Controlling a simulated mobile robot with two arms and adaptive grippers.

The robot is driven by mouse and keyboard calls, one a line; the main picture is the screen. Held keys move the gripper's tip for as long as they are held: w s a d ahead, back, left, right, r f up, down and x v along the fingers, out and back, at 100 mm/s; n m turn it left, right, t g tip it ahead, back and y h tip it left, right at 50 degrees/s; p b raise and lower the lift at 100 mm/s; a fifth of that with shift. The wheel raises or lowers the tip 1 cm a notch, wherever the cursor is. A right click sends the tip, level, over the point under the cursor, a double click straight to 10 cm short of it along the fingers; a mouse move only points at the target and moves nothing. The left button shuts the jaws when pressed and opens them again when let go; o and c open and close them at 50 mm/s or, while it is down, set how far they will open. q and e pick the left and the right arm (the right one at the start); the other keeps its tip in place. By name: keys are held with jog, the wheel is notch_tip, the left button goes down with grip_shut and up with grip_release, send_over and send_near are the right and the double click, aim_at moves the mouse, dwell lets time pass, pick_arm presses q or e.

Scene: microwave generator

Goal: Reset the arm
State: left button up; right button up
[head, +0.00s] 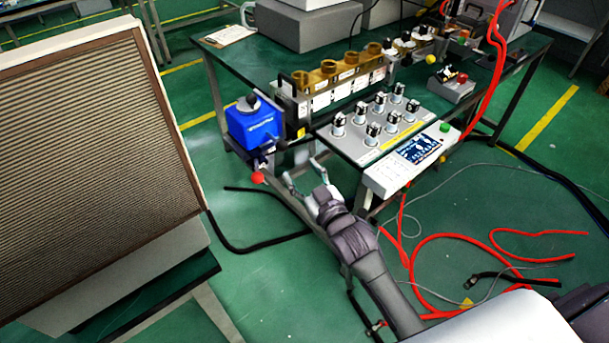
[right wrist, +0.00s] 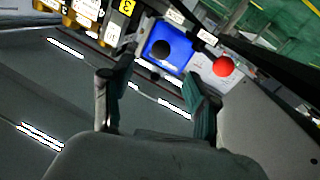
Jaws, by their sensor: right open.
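My right gripper (head: 302,171) is open and empty beside the table's left front corner. My right arm reaches up to it from the lower right. Its two fingers are spread apart in the right wrist view (right wrist: 160,72). Beyond the fingers in that view is a blue box (right wrist: 165,50) with a dark round knob, and a red ball knob (right wrist: 223,66) to its right. My left gripper is not in view.
The green table (head: 233,55) carries a control panel with knobs (head: 375,133) and a row of amber-topped units (head: 335,85). A large ribbed panel (head: 90,150) stands at left. Red hoses (head: 455,240) and black cables lie on the floor at right.

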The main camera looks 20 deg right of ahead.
jog(key=shift+s+d, duration=0.1)
jog(key=shift+s, duration=0.35)
jog(key=s+d+f+g+h+p, duration=0.1)
jog(key=s+f+g, duration=0.3)
jog(key=f, duration=0.7)
jog(key=s+f+m+g+p, duration=0.15)
jog(key=s+f, duration=0.45)
jog(key=f, duration=0.6)
jog(key=s+d+f+n+g+h, duration=0.1)
jog(key=s+f+g, duration=0.4)
jog(key=f, duration=0.6)
jog(key=s+d+f+g, duration=0.1)
jog(key=s+f, duration=0.4)
jog(key=s, duration=0.6)
jog(key=s+d+f+g+p, duration=0.1)
jog(key=s+f+g, duration=0.2)
jog(key=s, duration=0.7)
jog(key=s+d+f+m+g, duration=0.1)
jog(key=s+f+g, duration=0.1)
jog(key=s+f, duration=0.5)
jog(key=s, duration=0.4)
jog(key=shift+s+d+h, duration=0.3)
jog(key=shift+h, duration=0.1)
